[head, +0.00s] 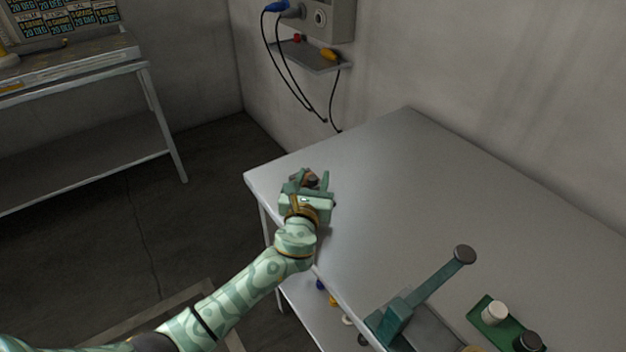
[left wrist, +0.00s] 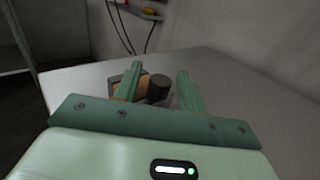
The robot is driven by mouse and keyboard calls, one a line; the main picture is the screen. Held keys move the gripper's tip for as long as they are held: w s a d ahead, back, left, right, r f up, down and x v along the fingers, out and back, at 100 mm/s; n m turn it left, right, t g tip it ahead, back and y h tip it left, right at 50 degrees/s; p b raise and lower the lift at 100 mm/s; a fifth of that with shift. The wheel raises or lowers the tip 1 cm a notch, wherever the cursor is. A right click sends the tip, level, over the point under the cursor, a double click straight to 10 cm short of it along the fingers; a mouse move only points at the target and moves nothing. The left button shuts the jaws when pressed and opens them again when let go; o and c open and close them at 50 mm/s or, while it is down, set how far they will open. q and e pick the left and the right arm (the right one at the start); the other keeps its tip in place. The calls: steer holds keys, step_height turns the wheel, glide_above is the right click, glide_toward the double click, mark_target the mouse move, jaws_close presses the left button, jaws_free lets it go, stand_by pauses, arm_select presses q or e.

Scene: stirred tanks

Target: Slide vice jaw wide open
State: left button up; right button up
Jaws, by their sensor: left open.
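My left gripper (head: 308,181) is over the near left corner area of the grey table, with its fingers pointing toward the back. It is open, and its two green fingers stand apart in the left wrist view (left wrist: 160,78). A small object with grey and tan blocks and a dark round end (left wrist: 157,88) shows between and beyond the fingers; it may be the vice. In the head view only its brown and grey top (head: 308,176) shows, and the gripper hides the rest. I cannot tell whether the fingers touch it. My right gripper is not in view.
The grey table (head: 400,180) is clear in its middle and back. A teal lever device (head: 415,300) with a round grey knob stands at the front, beside a green tray (head: 499,318) with a white and a black container. A wall box (head: 325,18) with cables hangs behind.

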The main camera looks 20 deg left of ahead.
arm_select(q)
jaws_close()
steer(key=shift+s+d+r+p, duration=0.2)
steer(key=shift+s+d+p, duration=0.1)
steer(key=shift+d+p, duration=0.1)
steer(key=shift+d+f, duration=0.1)
jaws_free()
steer(key=shift+s, duration=0.15)
steer(key=s+d+p, duration=0.2)
steer(key=s, duration=1.4)
